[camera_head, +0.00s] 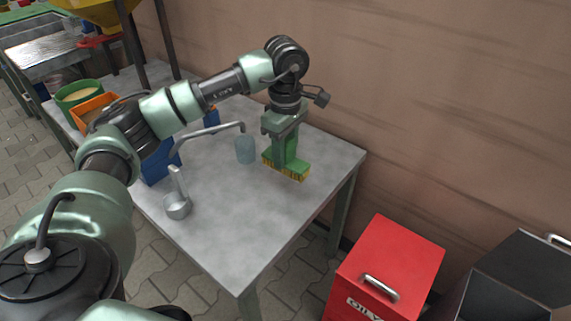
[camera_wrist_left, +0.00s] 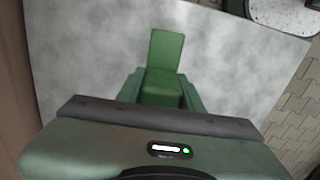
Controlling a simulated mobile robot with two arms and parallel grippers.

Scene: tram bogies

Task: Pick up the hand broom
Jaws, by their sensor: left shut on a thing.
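The hand broom (camera_head: 287,168) is green with yellow bristles. It is at the far right part of the grey table, with its bristles pointing down. My left gripper (camera_head: 285,135) is above it and shut on its upright green part. In the left wrist view the green broom (camera_wrist_left: 166,60) sticks out from between the fingers of my left gripper (camera_wrist_left: 161,95). I cannot tell whether the bristles touch the table top. My right gripper is not in view.
A red box (camera_head: 388,262) stands right of the table. The wall is close behind.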

